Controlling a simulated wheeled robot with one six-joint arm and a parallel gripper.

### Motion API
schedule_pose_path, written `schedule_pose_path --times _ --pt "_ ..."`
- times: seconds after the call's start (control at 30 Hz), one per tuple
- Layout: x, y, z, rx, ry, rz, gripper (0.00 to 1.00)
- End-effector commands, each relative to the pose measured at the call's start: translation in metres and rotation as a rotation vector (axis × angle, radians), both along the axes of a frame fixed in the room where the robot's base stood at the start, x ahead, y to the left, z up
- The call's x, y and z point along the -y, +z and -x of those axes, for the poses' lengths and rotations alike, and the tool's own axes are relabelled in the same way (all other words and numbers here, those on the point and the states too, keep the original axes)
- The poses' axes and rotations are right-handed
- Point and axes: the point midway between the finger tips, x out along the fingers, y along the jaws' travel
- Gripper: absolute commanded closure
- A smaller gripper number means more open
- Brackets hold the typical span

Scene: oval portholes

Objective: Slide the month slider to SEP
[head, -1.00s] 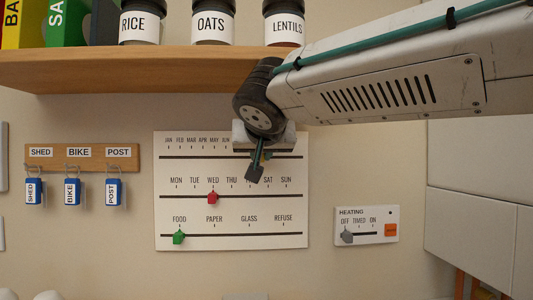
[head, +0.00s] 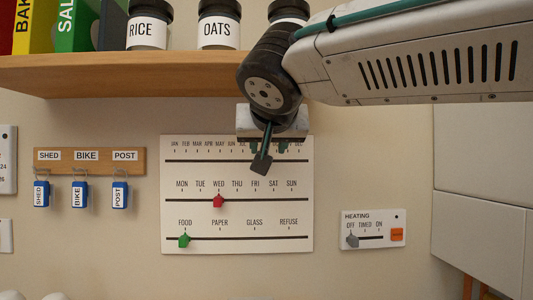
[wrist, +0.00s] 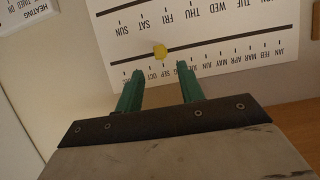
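The month slider is a yellow knob (wrist: 160,51) on the top track of the white panel (head: 237,216). In the wrist view, which sees the panel upside down, it sits by the SEP and OCT labels; I cannot tell exactly which mark it is at. In the head view my gripper hides it. My gripper (wrist: 158,82) is open, its two green fingers apart and empty. The fingertips are at the month labels, and the knob shows beyond them, between their lines. My gripper also shows in the head view (head: 268,148) in front of the month row.
A wooden shelf (head: 120,75) with jars juts out above the panel. A red knob (head: 218,201) is at WED and a green knob (head: 184,240) at FOOD. A heating panel (head: 373,229) is at lower right. Key hooks (head: 89,161) hang at left.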

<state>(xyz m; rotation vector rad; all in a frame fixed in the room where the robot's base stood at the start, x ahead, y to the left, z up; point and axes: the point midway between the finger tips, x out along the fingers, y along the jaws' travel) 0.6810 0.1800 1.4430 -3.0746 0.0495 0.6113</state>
Motion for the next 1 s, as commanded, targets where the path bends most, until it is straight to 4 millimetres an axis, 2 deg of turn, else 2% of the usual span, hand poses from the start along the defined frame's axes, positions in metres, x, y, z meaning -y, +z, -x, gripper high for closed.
schedule_pose_path --times 0.2,0.63,0.77,0.87,0.93,1.0 --pt "-0.001 0.006 0.015 0.000 0.001 0.000 0.62" --pt "0.000 0.006 0.015 0.000 0.001 0.003 0.62" --pt "0.001 0.003 0.016 -0.018 0.023 0.070 0.62" --pt "0.002 -0.043 0.027 -0.150 0.075 0.195 0.62" --pt "0.019 -0.087 0.043 -0.283 0.108 0.276 0.62" --pt "0.047 -0.131 0.062 -0.423 0.130 0.333 0.62"
